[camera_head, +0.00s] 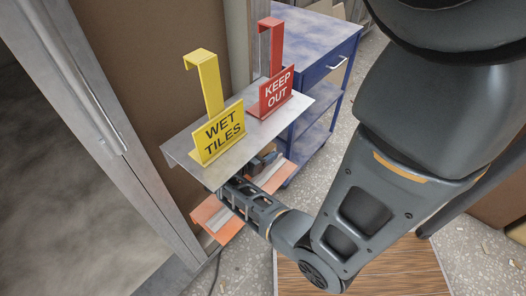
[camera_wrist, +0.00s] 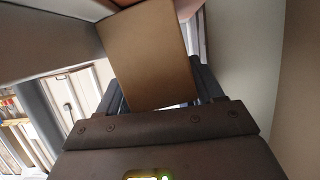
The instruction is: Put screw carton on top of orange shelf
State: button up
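The screw carton (camera_wrist: 148,55) is a plain brown box filling the upper middle of the wrist view. My gripper (camera_wrist: 160,90) has a dark finger along each side of it and appears shut on it. In the head view, my gripper (camera_head: 260,163) reaches in under a grey metal shelf, just above the orange shelf (camera_head: 226,226). The orange shelf shows on both sides of my arm; its middle is hidden by the arm and the metal shelf.
The grey metal shelf (camera_head: 180,150) sits close above and carries a yellow WET TILES sign (camera_head: 217,125) and a red KEEP OUT sign (camera_head: 275,92). A blue cart (camera_head: 335,65) stands behind at right. A metal door frame (camera_head: 115,135) is at left.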

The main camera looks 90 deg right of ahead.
jog(key=v, duration=1.2)
jog(key=shift+b, duration=0.4)
